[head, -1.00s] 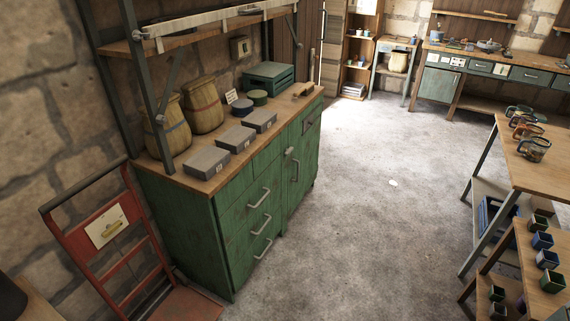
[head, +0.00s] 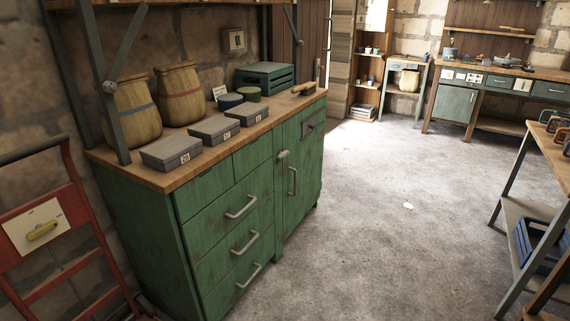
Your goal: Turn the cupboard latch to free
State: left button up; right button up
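A green cupboard (head: 303,160) forms the right part of a worn green workbench in the head view. Its door has a vertical grey handle (head: 293,181). A small pale latch (head: 283,155) sits at the upper left edge of the door, above and left of the handle. It is too small to tell exactly how it is turned. The door looks closed. Neither of my grippers is in view.
Drawers with grey handles (head: 242,208) are left of the cupboard. Grey boxes (head: 214,129), sacks (head: 180,95) and a green crate (head: 267,77) stand on top. A red hand truck (head: 50,235) stands at left, a shelved table (head: 522,215) at right. The floor (head: 390,210) between is clear.

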aim_at(281, 155)
jog(key=i+l+u, duration=0.15)
jog(key=u, duration=0.2)
jog(key=i+l+u, duration=0.2)
jog(key=u, duration=0.15)
jog(key=i+l+u, duration=0.2)
jog(key=u, duration=0.15)
